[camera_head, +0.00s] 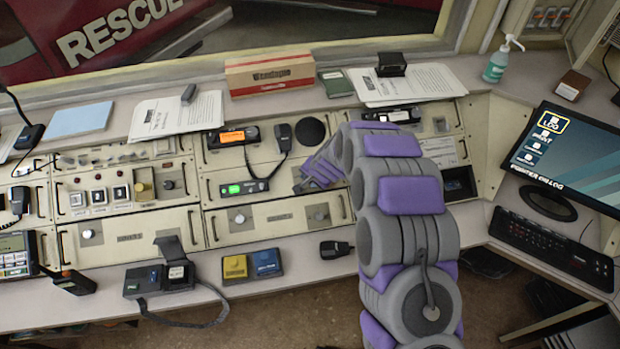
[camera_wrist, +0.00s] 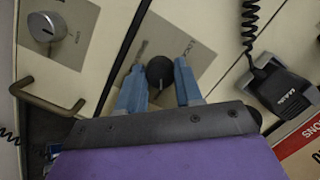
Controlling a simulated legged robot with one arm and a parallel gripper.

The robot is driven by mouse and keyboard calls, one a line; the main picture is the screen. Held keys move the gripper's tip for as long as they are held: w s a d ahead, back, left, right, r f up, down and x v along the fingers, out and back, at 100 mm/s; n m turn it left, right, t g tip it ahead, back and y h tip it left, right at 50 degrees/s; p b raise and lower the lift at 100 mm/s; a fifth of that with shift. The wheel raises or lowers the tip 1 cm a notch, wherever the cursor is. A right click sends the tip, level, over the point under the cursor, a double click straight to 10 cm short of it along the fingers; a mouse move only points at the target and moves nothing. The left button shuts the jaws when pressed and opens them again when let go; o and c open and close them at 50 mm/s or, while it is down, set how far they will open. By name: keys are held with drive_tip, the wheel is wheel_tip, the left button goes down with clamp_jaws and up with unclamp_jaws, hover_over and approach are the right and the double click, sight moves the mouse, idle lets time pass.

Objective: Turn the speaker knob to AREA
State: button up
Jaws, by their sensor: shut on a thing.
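A round black knob (camera_wrist: 160,72) sits on a grey label plate (camera_wrist: 185,45) in the wrist view. The plate's lettering is partly hidden and I cannot read AREA on it. My gripper (camera_wrist: 159,84) has its two blue fingers on either side of the knob, shut on it. A short pale mark shows on the knob's side toward my gripper. In the head view my gripper (camera_head: 302,186) reaches the console's middle panel, and my arm hides the knob there.
A silver knob (camera_wrist: 46,27) and a bronze handle (camera_wrist: 48,102) are at left in the wrist view. A corded microphone (camera_wrist: 285,92) is at right. In the head view, a radio with a green display (camera_head: 244,187) is left of my gripper.

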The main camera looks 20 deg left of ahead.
drive_tip(key=shift+s, duration=0.1)
drive_tip(key=o, duration=0.7)
drive_tip(key=shift+a, duration=0.1)
drive_tip(key=shift+o, duration=0.2)
drive_tip(key=shift+r, duration=0.1)
drive_tip(key=p+v, duration=0.3)
drive_tip(key=v, duration=1.4)
